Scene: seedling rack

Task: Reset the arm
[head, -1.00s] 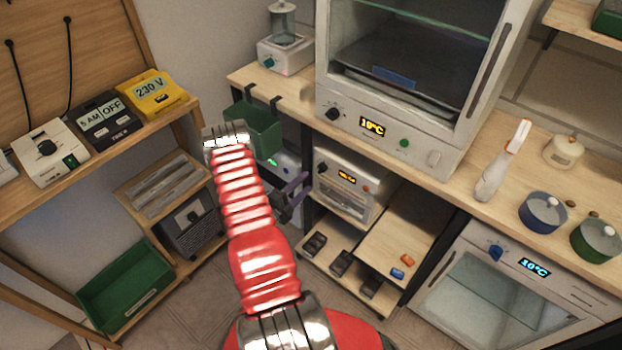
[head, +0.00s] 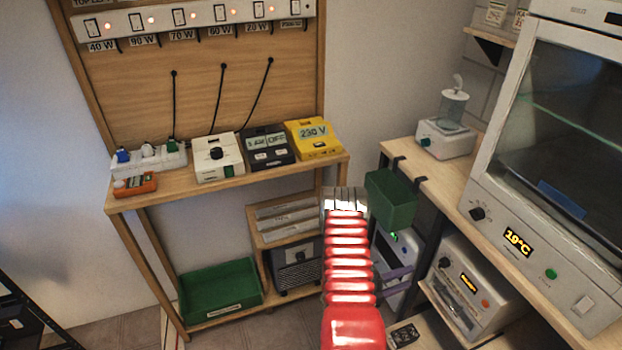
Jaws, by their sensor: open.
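My red, ribbed arm (head: 347,262) rises from the bottom of the head view, with a silver joint at its top. Part of my gripper (head: 407,278) shows to the right of the arm as two purple fingers, apart from each other, with nothing seen between them. The rest of the gripper is hidden behind the arm. The fingers appear in front of a white device (head: 388,245) under the right bench; I cannot tell the gap.
A green bin (head: 392,200) hangs on the right bench's edge, close to my arm in the picture. A white oven (head: 470,285) and a glass-fronted cabinet (head: 515,237) stand right. A wooden shelf (head: 235,185) with a yellow 230 V box (head: 313,138) stands left; a green crate (head: 220,290) is below.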

